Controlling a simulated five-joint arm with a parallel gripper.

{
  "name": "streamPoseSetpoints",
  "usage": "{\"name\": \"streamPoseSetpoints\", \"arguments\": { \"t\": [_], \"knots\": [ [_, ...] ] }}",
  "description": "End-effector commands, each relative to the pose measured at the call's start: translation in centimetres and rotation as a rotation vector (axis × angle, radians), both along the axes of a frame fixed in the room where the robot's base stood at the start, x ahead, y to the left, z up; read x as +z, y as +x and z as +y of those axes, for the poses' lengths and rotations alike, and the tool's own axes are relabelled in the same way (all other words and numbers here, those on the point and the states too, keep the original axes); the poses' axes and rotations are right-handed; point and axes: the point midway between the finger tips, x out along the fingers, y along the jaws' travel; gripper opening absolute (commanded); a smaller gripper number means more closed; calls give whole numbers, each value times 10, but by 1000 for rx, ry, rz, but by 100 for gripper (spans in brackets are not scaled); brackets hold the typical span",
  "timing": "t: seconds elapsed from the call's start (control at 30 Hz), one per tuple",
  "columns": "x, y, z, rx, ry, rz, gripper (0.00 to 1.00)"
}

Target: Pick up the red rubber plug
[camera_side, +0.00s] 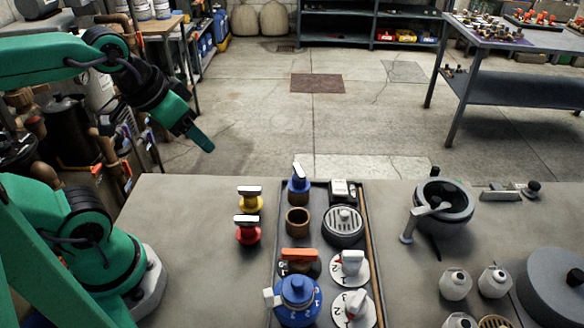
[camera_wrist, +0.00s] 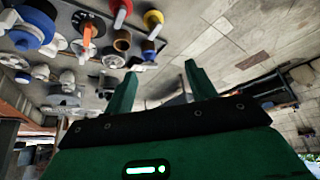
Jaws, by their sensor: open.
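The red rubber plug (camera_side: 247,234) stands upright on the grey bench, left of the dark tray, with a white bar handle on top. A similar yellow plug (camera_side: 249,203) stands just behind it. My gripper (camera_side: 205,145) is raised in the air, up and left of the plugs, well apart from them. In the wrist view my gripper (camera_wrist: 160,70) shows two spread green fingers with nothing between them. The red plug (camera_wrist: 121,8) is at the top edge of that view, partly cut off, beside the yellow plug (camera_wrist: 153,19).
The tray (camera_side: 276,250) holds a blue plug (camera_side: 298,184), a brown ring (camera_side: 297,221), a round grate (camera_side: 343,224), numbered dials and a large blue cap (camera_side: 297,298). A grey pump-like body (camera_side: 459,203) and white fittings (camera_side: 456,284) stand to the right. The bench left of the plugs is clear.

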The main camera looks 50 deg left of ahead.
Motion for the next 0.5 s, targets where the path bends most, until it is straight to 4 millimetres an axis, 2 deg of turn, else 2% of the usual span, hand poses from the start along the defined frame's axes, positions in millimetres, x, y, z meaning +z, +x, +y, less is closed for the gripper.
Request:
{"name": "streamPoseSetpoints", "arguments": {
  "t": [0.27, 0.5],
  "knots": [
    [-2, 2, -2, -14, 4, 13, 56],
    [-17, 13, -12, -95, 25, 88, 56]
  ]
}}
